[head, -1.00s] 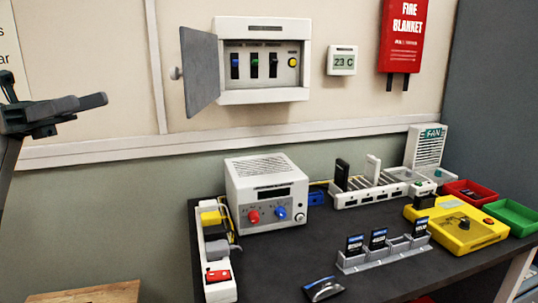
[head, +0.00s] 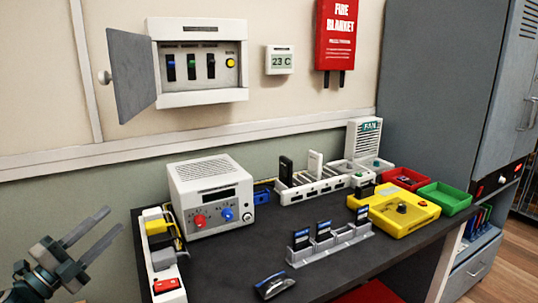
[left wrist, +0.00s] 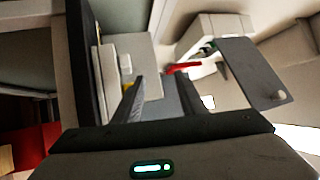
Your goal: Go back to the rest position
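My left gripper (head: 113,219) is at the lower left of the head view, left of the desk and in front of the wall. Its two fingers are apart with nothing between them. The left wrist view also shows the two fingers (left wrist: 160,88) apart and empty. My right gripper is in neither view.
The black desk (head: 235,262) holds a white power supply (head: 212,195), a power strip (head: 165,265), a grey card rack (head: 330,245), a yellow tester (head: 385,215), and red (head: 405,178) and green bins (head: 445,198). A wall panel (head: 200,97) has its grey door (head: 133,75) open above.

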